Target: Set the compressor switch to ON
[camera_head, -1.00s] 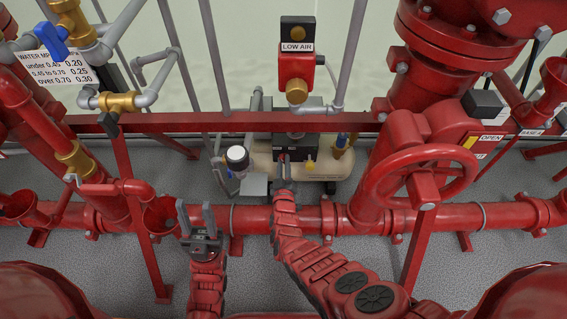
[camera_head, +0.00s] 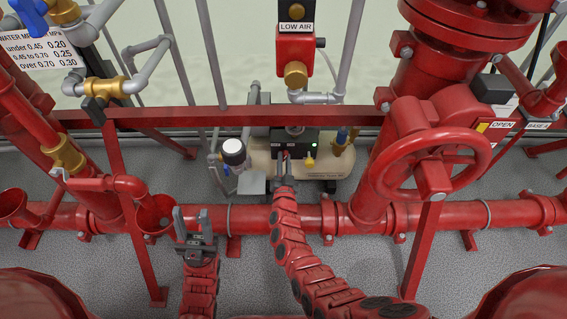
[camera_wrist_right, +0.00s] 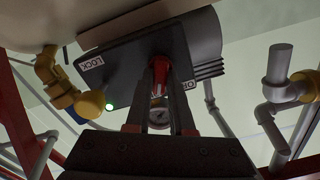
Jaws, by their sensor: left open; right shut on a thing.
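The compressor (camera_head: 334,165) has a tan tank and stands behind the red pipe in the head view. Its black switch box (camera_head: 296,137) carries a lit green light (camera_head: 314,144), also bright in the right wrist view (camera_wrist_right: 109,107). My right gripper (camera_head: 285,158) is at the box front. In the right wrist view its fingers are shut on a red switch lever (camera_wrist_right: 160,72). A LOCK label (camera_wrist_right: 91,61) is left of the lever. Another label (camera_wrist_right: 187,85) is partly hidden by a finger. My left gripper (camera_head: 191,215) is open and empty, left of my right arm.
A horizontal red rail (camera_head: 200,113) runs above the compressor. A red handwheel (camera_head: 430,175) stands to the right. A white-topped gauge (camera_head: 233,150) is left of the compressor. Red pipe (camera_head: 330,217) crosses in front. Grey floor shows between pipes.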

